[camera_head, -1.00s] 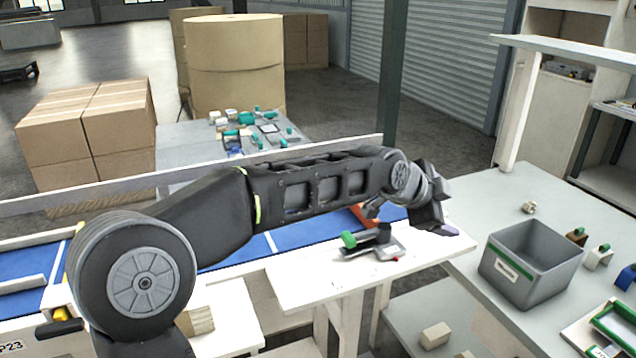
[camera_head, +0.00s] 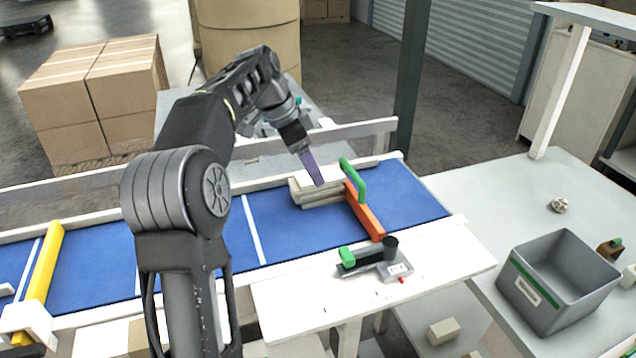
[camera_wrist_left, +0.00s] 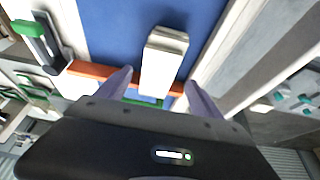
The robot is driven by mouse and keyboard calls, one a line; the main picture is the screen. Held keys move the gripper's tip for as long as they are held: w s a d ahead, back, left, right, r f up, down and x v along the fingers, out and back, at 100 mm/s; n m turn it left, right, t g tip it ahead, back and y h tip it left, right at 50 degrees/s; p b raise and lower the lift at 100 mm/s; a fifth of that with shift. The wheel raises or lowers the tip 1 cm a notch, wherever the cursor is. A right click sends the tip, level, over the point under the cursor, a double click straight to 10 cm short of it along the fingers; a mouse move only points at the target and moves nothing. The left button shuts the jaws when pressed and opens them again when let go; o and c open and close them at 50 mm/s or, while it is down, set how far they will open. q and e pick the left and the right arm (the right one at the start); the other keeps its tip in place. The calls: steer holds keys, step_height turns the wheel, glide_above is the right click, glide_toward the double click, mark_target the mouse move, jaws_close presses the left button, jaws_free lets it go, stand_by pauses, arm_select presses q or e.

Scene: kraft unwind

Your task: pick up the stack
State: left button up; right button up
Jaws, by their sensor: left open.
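The stack (camera_head: 322,199) of pale flat pieces lies on the blue belt, close against the orange bar with the green handle. My left gripper (camera_head: 317,178) is above the stack, its purple fingers pointing down, and partly covers it in the head view. In the left wrist view the stack (camera_wrist_left: 163,62) shows ahead, between the two fingers of my open left gripper (camera_wrist_left: 158,88). The fingers stand apart on either side, with nothing held. I cannot tell how high the fingertips are above the stack. My right gripper is not in view.
The orange bar (camera_head: 367,218) with its green handle (camera_head: 352,180) stands across the blue belt (camera_head: 412,203). A black and grey device (camera_head: 377,262) sits on the white ledge in front. A grey bin (camera_head: 556,283) stands on the right table. A yellow bar (camera_head: 42,268) crosses the belt at left.

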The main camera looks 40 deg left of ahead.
mark_target(322, 187)
arm_select(q)
steer(key=shift+x, duration=1.3)
steer(key=p+x, duration=0.2)
steer(key=x, duration=0.3)
steer(key=shift+w+r, duration=0.1)
steer(key=shift+f, duration=0.35)
steer(key=shift+r, duration=0.1)
steer(key=c, duration=1.6)
steer(key=shift+o, duration=0.2)
steer(key=shift+r, duration=0.1)
